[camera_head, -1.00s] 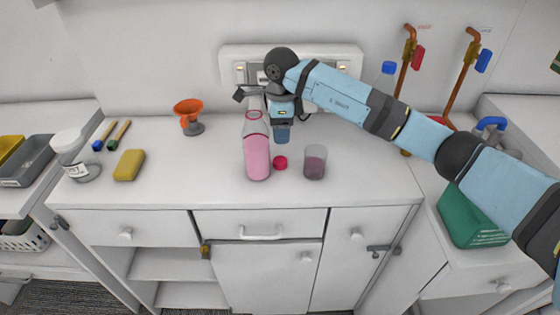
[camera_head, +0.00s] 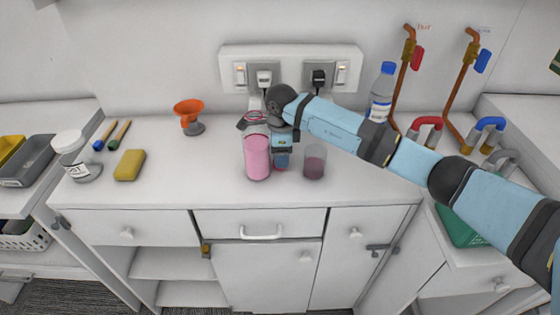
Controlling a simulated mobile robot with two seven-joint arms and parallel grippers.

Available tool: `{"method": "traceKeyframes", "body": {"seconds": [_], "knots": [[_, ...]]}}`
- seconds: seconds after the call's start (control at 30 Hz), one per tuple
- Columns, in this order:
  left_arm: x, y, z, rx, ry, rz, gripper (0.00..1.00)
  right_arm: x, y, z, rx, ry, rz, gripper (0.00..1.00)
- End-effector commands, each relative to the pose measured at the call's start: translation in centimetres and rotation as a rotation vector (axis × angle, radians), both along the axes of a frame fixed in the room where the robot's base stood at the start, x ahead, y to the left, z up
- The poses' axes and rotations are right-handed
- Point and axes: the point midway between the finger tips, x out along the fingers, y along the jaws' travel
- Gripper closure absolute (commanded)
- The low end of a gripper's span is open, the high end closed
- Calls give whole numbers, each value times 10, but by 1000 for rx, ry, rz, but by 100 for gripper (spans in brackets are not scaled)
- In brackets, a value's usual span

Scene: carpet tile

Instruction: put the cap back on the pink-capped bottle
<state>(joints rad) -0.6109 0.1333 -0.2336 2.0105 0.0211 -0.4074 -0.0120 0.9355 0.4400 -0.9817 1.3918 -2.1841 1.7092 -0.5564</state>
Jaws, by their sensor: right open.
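The bottle (camera_head: 257,158) with pink contents stands upright and uncapped near the front of the white counter. The pink cap (camera_head: 281,167) lies on the counter just right of the bottle's base and is mostly hidden by my gripper. My right gripper (camera_head: 282,162) points down over the cap, with its fingers open around or just above it; I cannot tell if they touch it. My left gripper is not in view.
A glass (camera_head: 314,161) with dark liquid stands close on the right. A blue-capped bottle (camera_head: 381,92) stands at the back right. An orange funnel (camera_head: 188,115), yellow sponge (camera_head: 129,165) and white-lidded jar (camera_head: 76,155) are to the left. The counter between funnel and bottle is clear.

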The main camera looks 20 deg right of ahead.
Motion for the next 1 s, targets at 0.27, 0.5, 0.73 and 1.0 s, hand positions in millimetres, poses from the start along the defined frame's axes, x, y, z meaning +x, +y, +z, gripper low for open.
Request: {"method": "traceKeyframes", "body": {"seconds": [0.27, 0.5, 0.73, 1.0], "knots": [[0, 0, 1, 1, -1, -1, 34, 0, 0, -16, 1, -1, 1, 41], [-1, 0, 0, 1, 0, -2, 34, 0, 0, -16, 0, -1, 1, 54], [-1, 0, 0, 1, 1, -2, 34, 0, 0, -16, 0, -1, 1, 81], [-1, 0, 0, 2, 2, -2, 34, 0, 0, -15, 0, -1, 1, 81]]}}
